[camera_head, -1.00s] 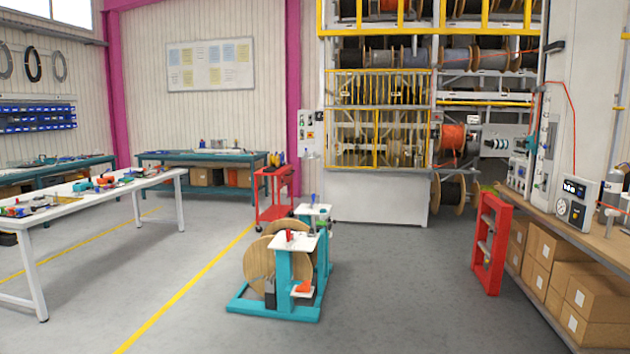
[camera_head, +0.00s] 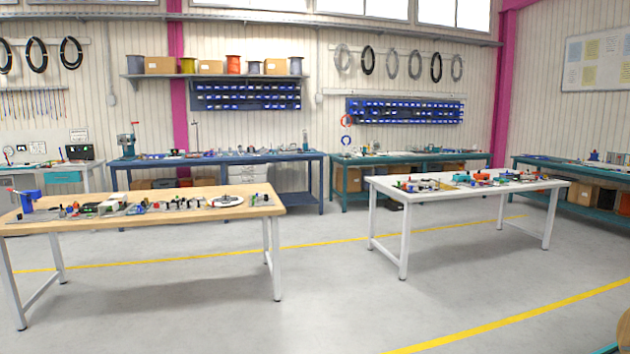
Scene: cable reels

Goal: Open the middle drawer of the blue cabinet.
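No blue cabinet that I can make out is in view. A blue workbench (camera_head: 312,158) stands along the back wall, with a small white drawer unit (camera_head: 248,173) under its top. At the far left, a light bench (camera_head: 88,184) has a teal drawer-like front (camera_head: 66,177) beneath its top. Neither of my grippers is in view.
A wooden-topped table (camera_head: 150,222) with small parts stands at front left. A white table (camera_head: 470,190) with tools stands at right. A teal bench (camera_head: 410,158) is behind it. Grey floor (camera_head: 345,300) is clear between and before the tables.

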